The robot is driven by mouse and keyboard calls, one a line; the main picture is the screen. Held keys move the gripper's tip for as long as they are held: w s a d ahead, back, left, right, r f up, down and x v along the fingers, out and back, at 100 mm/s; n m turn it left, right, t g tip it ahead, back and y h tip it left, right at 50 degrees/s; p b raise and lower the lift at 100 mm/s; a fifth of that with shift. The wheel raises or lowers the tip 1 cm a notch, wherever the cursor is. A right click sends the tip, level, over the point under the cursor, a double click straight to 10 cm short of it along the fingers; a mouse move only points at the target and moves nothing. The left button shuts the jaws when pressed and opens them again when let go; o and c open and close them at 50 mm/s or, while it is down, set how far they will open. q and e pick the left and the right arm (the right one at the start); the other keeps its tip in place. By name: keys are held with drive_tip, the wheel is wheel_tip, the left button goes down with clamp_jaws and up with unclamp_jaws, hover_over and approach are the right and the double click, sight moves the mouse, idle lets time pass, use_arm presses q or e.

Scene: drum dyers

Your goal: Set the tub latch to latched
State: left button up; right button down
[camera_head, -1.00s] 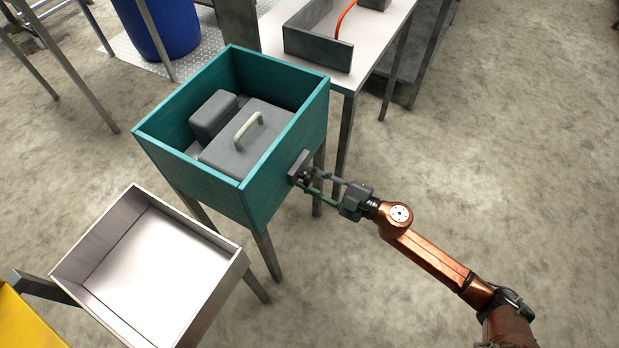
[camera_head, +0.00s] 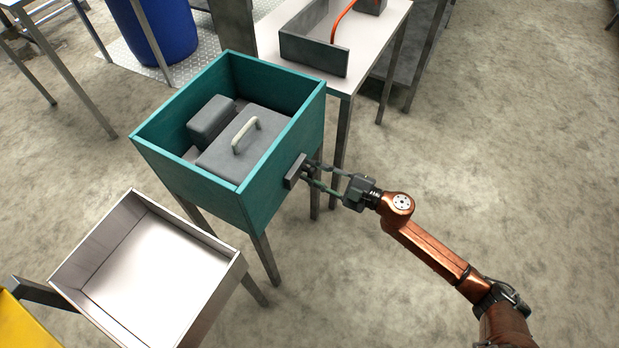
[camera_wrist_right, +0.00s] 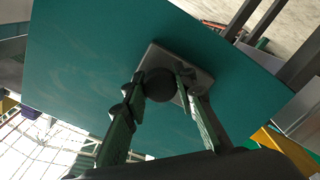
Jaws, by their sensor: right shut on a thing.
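The teal tub (camera_head: 228,193) stands on metal legs, open at the top. A grey latch plate (camera_head: 294,172) is fixed to its right outer side. In the right wrist view the latch plate (camera_wrist_right: 205,62) carries a dark round knob (camera_wrist_right: 159,84). My right gripper (camera_head: 310,173) reaches the latch from the right. In the right wrist view its two green fingers (camera_wrist_right: 160,92) are shut on the knob, one on each side. The fingers partly hide the knob, and its exact turn cannot be told. My left gripper is not in view.
Inside the tub are a grey lidded box (camera_head: 243,150) with a pale handle and a smaller grey block (camera_head: 211,118). An empty metal tray (camera_head: 215,240) stands in front. A white table (camera_head: 310,78) and a blue drum (camera_head: 165,30) are behind. The floor at right is clear.

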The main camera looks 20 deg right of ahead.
drive_tip(key=shift+w+d, duration=0.15)
drive_tip(key=shift+d, duration=0.05)
drive_tip(key=c, duration=1.9)
unclamp_jaws()
drive_tip(key=o, duration=0.4)
drive_tip(key=shift+c, duration=0.2)
drive_tip(key=v, duration=1.2)
